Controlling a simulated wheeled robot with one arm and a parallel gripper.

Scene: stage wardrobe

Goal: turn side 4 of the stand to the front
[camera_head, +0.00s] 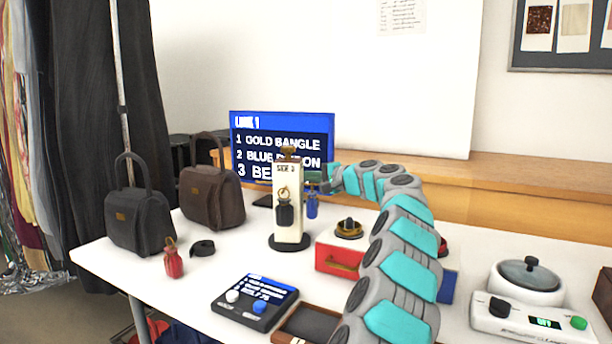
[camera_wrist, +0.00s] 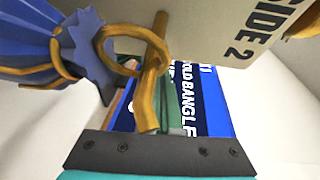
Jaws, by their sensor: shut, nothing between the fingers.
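The stand (camera_head: 289,215) is an upright white post on a round dark base, with a gold-brown top. Its front label is small and seems to read SIDE 3; a black pendant hangs there from a gold ring. A blue pendant (camera_head: 312,205) hangs on its right side. In the wrist view, the stand's face (camera_wrist: 215,32) reads SIDE 2, and the blue pendant (camera_wrist: 45,45) hangs by a gold ring on a gold peg (camera_wrist: 152,80). My gripper (camera_head: 326,180) is shut and empty close to the stand's right side, near the peg. Whether it touches is unclear. Side 4 is hidden.
A screen (camera_head: 318,122) stands behind the stand. Two handbags (camera_head: 139,220), a red pendant (camera_head: 173,262) and a black roll are left. A control box (camera_head: 255,302) lies in front. A red box (camera_head: 338,260), gold-dark dish (camera_head: 349,229) and white pot (camera_head: 527,281) are right.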

